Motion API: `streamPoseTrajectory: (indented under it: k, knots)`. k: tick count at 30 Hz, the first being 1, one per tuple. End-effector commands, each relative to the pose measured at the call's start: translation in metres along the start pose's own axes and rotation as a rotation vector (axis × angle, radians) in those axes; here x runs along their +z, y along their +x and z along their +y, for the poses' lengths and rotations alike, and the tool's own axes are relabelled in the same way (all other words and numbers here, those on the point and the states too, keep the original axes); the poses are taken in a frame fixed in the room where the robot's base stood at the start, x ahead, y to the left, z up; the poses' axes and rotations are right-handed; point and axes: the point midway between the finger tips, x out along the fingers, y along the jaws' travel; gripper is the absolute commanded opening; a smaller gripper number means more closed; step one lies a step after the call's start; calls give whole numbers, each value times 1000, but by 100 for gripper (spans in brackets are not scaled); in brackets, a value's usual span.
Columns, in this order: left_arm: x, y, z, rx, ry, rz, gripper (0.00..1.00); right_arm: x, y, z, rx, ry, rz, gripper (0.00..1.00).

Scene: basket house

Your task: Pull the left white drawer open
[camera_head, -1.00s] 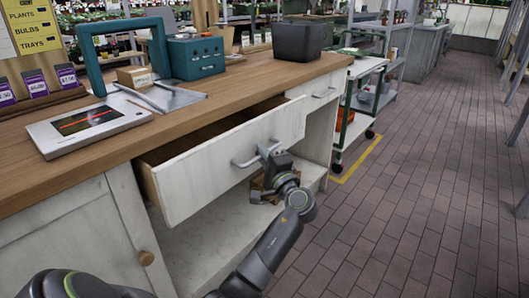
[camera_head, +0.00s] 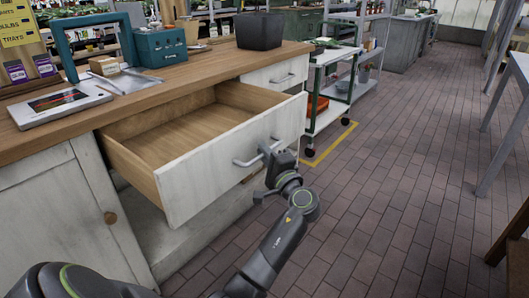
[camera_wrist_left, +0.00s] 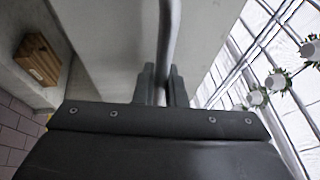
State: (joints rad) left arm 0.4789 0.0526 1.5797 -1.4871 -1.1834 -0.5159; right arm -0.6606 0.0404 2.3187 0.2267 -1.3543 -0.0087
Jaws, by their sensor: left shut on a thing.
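The left white drawer (camera_head: 225,165) stands well out of the wooden-topped counter in the head view. Its bare wooden inside shows and looks empty. Its metal bar handle (camera_head: 252,158) is on the front panel. My left gripper (camera_head: 271,150) is shut on the handle near its right end. In the left wrist view the handle (camera_wrist_left: 167,50) runs between the two fingers (camera_wrist_left: 161,84), with the pale drawer front (camera_wrist_left: 110,40) behind. My right gripper is in neither view.
A second white drawer (camera_head: 275,74) to the right is closed. A grey bin (camera_head: 259,30), a teal toolbox (camera_head: 160,46) and a scale (camera_head: 60,106) stand on the counter (camera_head: 190,75). A wheeled cart (camera_head: 335,75) stands beyond. The brick floor at right is largely clear.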

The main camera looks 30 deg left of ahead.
Motion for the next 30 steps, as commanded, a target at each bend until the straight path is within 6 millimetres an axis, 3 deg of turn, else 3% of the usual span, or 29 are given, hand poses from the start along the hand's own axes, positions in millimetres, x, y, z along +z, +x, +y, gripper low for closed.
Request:
streamPoseTrajectory:
  k: [15,16,20,30]
  knots:
    - [0,0,0,0,0,1,0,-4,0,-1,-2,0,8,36]
    - [0,0,0,0,0,1,13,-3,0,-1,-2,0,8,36]
    - [0,0,0,0,0,0,30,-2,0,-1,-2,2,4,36]
    - [0,-2,0,0,0,1,32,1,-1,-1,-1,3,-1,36]
